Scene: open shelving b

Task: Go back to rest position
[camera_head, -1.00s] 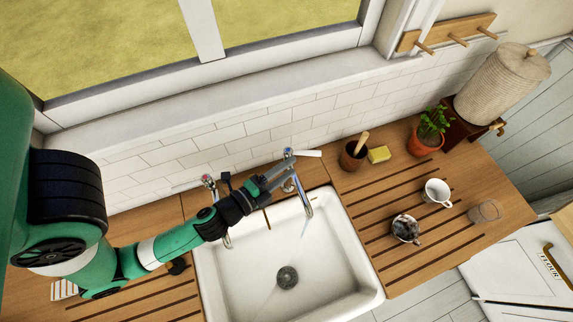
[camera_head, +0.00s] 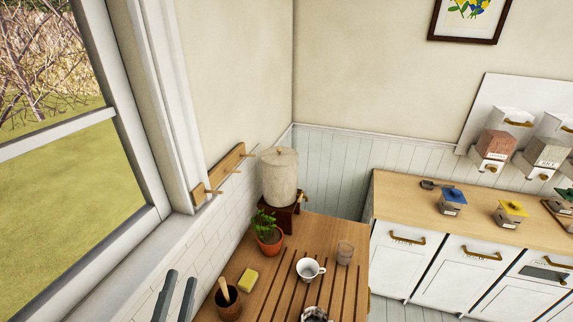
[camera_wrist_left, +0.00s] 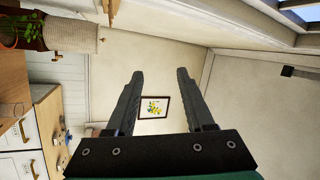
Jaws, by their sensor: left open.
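My left gripper (camera_head: 181,275) shows at the bottom left of the head view, where two dark grey fingers point up. In the left wrist view the gripper (camera_wrist_left: 160,73) has its two black fingers spread apart with nothing between them. Beyond them is only the bare wall with a framed picture (camera_wrist_left: 154,107). The gripper is in free air, apart from everything. My right gripper is not in view.
The wooden counter (camera_head: 319,233) holds a white cup (camera_head: 309,269), a glass (camera_head: 345,252), a potted plant (camera_head: 267,235), a yellow sponge (camera_head: 248,277) and a brown pot (camera_head: 228,301). The window (camera_head: 75,165) is at the left. Cabinets (camera_head: 470,260) stand at the right.

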